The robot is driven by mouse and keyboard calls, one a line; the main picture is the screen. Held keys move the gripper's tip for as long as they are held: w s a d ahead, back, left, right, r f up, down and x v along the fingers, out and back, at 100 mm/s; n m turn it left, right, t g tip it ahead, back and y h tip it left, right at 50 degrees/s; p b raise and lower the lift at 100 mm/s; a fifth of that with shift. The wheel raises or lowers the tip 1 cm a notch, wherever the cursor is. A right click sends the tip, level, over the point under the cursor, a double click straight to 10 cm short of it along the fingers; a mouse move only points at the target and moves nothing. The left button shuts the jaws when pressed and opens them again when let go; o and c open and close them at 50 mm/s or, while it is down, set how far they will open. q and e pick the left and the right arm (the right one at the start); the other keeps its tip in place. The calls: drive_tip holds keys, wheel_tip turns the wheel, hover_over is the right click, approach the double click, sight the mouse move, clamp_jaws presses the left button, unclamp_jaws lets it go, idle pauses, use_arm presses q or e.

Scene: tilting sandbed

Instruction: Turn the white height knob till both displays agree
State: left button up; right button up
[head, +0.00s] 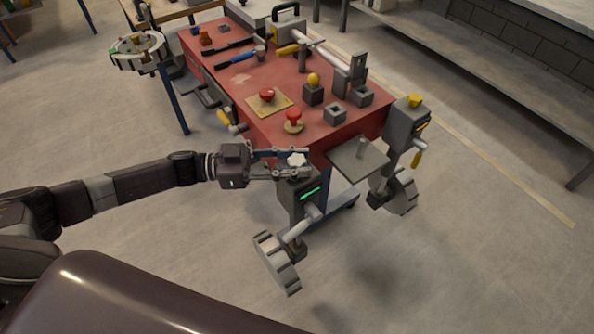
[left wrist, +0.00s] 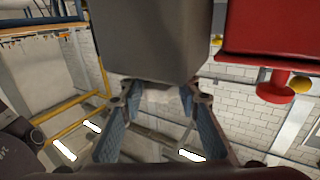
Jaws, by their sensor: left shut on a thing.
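The white star-shaped knob (head: 297,159) sits on top of the grey near-left post (head: 303,205). My left gripper (head: 295,165) is shut on this knob, with a finger on either side of it. A green display (head: 310,192) is lit on the post just below. A yellow-orange display (head: 422,126) is on the grey far-right post (head: 403,125), which has a yellow knob (head: 414,101) on top. Both readings are too small to read. In the left wrist view my fingers (left wrist: 158,95) reach towards a grey housing (left wrist: 152,40); the knob is not clear there. My right gripper is out of view.
A grey plate (head: 357,160) juts out between the posts. Large toothed wheels (head: 275,264) stand low. The floor in front is clear.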

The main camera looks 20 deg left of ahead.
use_arm(q)
drive_tip(key=shift+m+g+h+b, duration=0.3)
drive_tip(key=shift+m+g+b, duration=0.35)
drive_tip(key=shift+g, duration=0.25)
drive_tip(key=o, duration=1.2)
drive_tip(key=shift+c, duration=0.2)
drive_tip(key=v, duration=1.2)
drive_tip(key=shift+w, duration=0.1)
